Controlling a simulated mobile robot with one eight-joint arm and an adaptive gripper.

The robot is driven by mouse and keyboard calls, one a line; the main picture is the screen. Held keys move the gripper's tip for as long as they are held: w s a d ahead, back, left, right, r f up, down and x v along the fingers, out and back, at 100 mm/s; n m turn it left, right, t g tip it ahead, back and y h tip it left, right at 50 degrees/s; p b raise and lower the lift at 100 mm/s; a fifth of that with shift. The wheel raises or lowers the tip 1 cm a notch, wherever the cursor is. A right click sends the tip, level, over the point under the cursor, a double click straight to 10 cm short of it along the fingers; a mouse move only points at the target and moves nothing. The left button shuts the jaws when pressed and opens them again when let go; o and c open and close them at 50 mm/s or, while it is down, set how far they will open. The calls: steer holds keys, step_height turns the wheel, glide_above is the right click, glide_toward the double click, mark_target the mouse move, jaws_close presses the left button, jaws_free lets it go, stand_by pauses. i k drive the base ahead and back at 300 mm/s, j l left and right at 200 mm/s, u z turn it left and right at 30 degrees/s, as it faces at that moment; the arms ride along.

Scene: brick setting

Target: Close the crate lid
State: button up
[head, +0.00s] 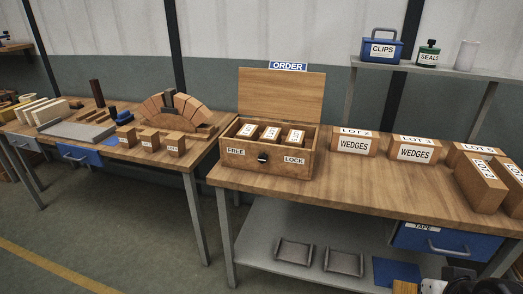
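The wooden crate (308,161) stands at the left end of the right-hand workbench. Its lid (281,92) is open and stands up at the back of the crate. A blue ORDER sign (287,67) shows at the lid's top edge. Three labelled wedge boxes (270,133) sit side by side inside. The crate's front bears FREE and LOCK labels with a black latch (262,158) between them; I cannot tell its setting. My gripper is not clearly in view.
Two LOT boxes marked WEDGES (354,145) stand right of the crate, with more boxes (480,187) farther right. A shelf (440,70) above holds a blue CLIPS box (381,48). The bench front (330,190) is clear. A brick arch (172,108) stands on the left bench.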

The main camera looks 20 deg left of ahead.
mark_target(295, 96)
steer(key=i+l, duration=0.15)
steer(key=i, duration=0.3)
steer(key=i+l+u, duration=0.15)
steer(key=i, duration=0.3)
steer(key=i+l, duration=0.2)
steer(key=i, duration=0.2)
